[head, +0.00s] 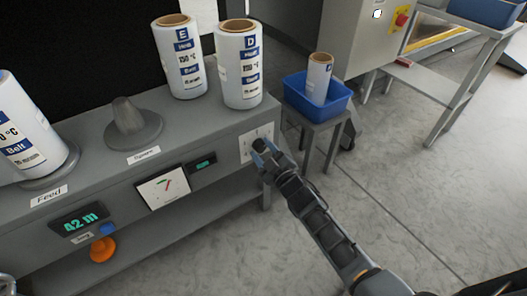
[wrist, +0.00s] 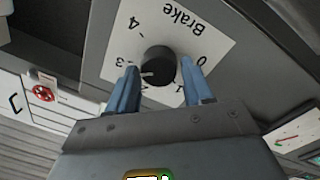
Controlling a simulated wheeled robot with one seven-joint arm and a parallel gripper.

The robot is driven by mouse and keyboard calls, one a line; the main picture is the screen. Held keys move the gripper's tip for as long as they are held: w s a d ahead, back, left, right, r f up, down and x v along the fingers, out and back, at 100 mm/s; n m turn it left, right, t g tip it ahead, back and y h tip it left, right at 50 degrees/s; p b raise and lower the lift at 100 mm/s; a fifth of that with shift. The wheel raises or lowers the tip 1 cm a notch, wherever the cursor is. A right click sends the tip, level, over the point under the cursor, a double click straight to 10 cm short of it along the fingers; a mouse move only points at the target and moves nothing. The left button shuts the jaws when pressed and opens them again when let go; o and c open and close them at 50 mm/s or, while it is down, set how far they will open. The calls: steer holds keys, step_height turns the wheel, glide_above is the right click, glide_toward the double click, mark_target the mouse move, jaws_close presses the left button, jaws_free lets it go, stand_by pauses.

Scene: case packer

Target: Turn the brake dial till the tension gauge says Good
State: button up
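The brake dial is a black round knob (wrist: 158,65) on a white plate (wrist: 112,40) marked "Brake", with 0, 1, 3 and 4 readable. Its white mark points left and slightly down, just below the 3. My gripper (wrist: 160,78) is open, with one blue finger on each side of the knob and small gaps showing. In the head view my gripper (head: 266,155) is at the dial plate (head: 250,140) on the bench's right end and covers much of it. The tension gauge (head: 163,187) has a white face with red and green marks; its needle reading is too small to tell.
The grey bench (head: 190,125) carries labelled rolls E (head: 180,58) and D (head: 238,65), a feed roll (head: 25,130) and an empty spindle (head: 130,122). A small green display (head: 203,164) and a "42 m" display (head: 80,218) are on its front. A blue bin (head: 335,104) stands right.

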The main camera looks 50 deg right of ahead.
steer(key=shift+o, duration=1.4)
steer(key=p+v, duration=0.1)
steer(key=v, duration=0.6)
steer(key=shift+s, duration=0.4)
steer(key=shift+a, duration=0.1)
